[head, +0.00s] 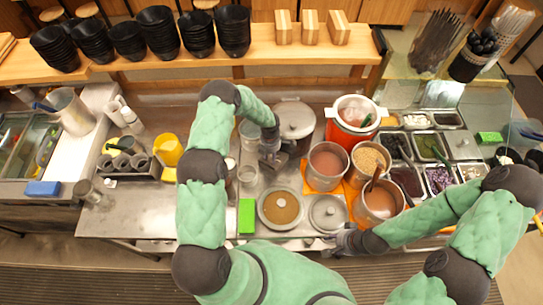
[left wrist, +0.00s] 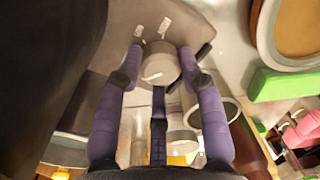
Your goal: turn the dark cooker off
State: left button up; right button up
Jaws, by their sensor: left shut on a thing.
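The dark cooker (head: 295,116) is a grey, round, lidded pot at the back of the counter, in the middle of the head view. My left gripper (head: 272,155) is at its front left side. In the left wrist view, the purple fingers of my left gripper (left wrist: 163,75) stand on both sides of a short grey round knob (left wrist: 160,62) with pale marks and are shut on it. The knob sits against a grey-brown surface. Whether the cooker is on or off cannot be read. My right gripper (head: 338,240) is low by a grey lid (head: 328,212); its fingers are unclear.
An orange cooker with a white rim (head: 355,112) stands right of the dark cooker. Several open pots, one with a brown filling (head: 327,163), stand close in front. A bean pan (head: 280,207) and green block (head: 246,216) lie nearer. Free counter (head: 140,210) is at left.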

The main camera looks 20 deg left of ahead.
aim_at(270, 156)
pick_arm(q)
jog(key=shift+s+f+n, duration=0.15)
jog(key=shift+s+n, duration=0.1)
jog(key=shift+n, duration=0.35)
jog(key=o, duration=1.1)
jog(key=shift+a, duration=0.1)
jog(key=shift+o, duration=0.2)
jog(key=shift+w, duration=0.1)
jog(key=shift+r, duration=0.3)
notch_tip(270, 156, up, 12)
jog(key=shift+w+a+f, duration=0.2)
jog(key=shift+a+f, duration=0.05)
jog(key=shift+a, duration=0.05)
